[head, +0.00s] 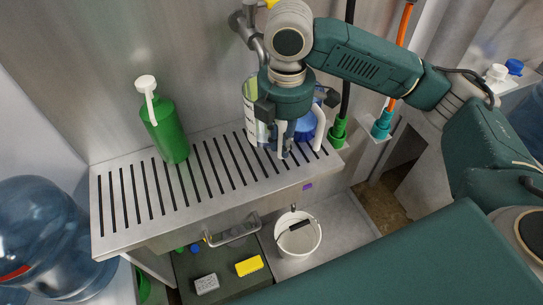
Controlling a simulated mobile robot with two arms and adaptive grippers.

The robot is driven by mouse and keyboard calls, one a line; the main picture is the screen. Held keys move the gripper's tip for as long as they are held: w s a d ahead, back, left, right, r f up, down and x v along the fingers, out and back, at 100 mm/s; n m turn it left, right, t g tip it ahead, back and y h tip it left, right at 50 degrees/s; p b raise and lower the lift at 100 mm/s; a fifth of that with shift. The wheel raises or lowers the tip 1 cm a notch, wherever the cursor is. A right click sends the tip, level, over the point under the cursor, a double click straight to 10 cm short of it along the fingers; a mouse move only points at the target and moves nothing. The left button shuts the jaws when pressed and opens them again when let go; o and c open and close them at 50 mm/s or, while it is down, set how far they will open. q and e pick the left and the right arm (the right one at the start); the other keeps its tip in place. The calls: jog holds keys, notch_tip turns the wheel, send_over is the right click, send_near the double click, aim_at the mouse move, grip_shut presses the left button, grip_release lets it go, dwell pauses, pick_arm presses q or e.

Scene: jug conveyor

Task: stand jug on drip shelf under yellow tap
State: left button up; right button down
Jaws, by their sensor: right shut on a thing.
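The jug (249,104) is at the right end of the slotted metal drip shelf (128,229). It is clear with a printed label, and the gripper hides much of it. My right gripper (283,148) reaches down over the jug and is shut on it. The jug looks upright; I cannot tell whether its base touches the shelf. The tap (245,22) is on the wall above, with a bit of yellow (271,3) at the top edge, partly hidden by my arm. My left gripper is not in view.
A green bottle (166,130) with a white pump stands on the shelf's left half. Below the shelf are a white bucket (298,240), a yellow sponge (249,265) and a grey block (207,284). The shelf's middle is clear.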

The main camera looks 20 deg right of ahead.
aim_at(284, 126)
notch_tip(284, 126, down, 2)
jog(key=shift+f, duration=0.15)
notch_tip(284, 126, down, 4)
jog(key=shift+f+p, duration=0.1)
jog(key=shift+p, duration=0.35)
jog(key=c, duration=1.7)
grip_release()
jog(key=shift+f, duration=0.1)
jog(key=shift+r, duration=0.55)
notch_tip(284, 126, up, 11)
jog(key=shift+s+r+b, duration=0.15)
jog(key=shift+b, duration=0.85)
